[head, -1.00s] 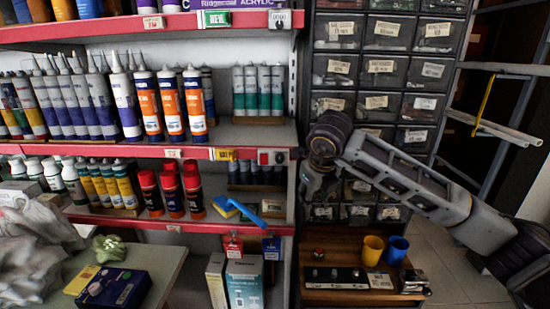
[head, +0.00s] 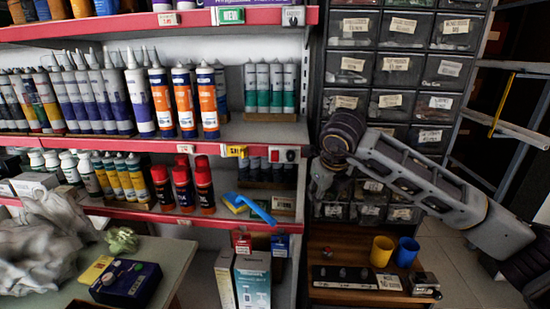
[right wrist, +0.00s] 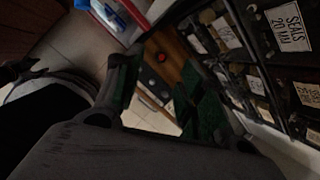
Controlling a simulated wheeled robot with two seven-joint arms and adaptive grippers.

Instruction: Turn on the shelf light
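A small switch-like fitting (head: 284,154), part red and part white, sits on the red front edge of the middle shelf at its right end. A pale box with small dark marks (head: 293,16) sits at the right end of the upper shelf edge. I cannot tell from the frames which of them works the light, and no lit lamp shows. My right gripper (head: 317,190) hangs in front of the drawer cabinet, right of and below the red-and-white fitting, apart from it. In the right wrist view its fingers (right wrist: 158,95) are spread with nothing between them. My left gripper is out of view.
The shelves hold tubes (head: 163,103) and spray cans (head: 182,188). A blue-handled tool (head: 258,208) juts over the lower shelf edge. The drawer cabinet (head: 398,65) stands right. A wooden bench (head: 345,238) holds yellow (head: 382,251) and blue (head: 405,252) cups. A table (head: 165,256) stands left.

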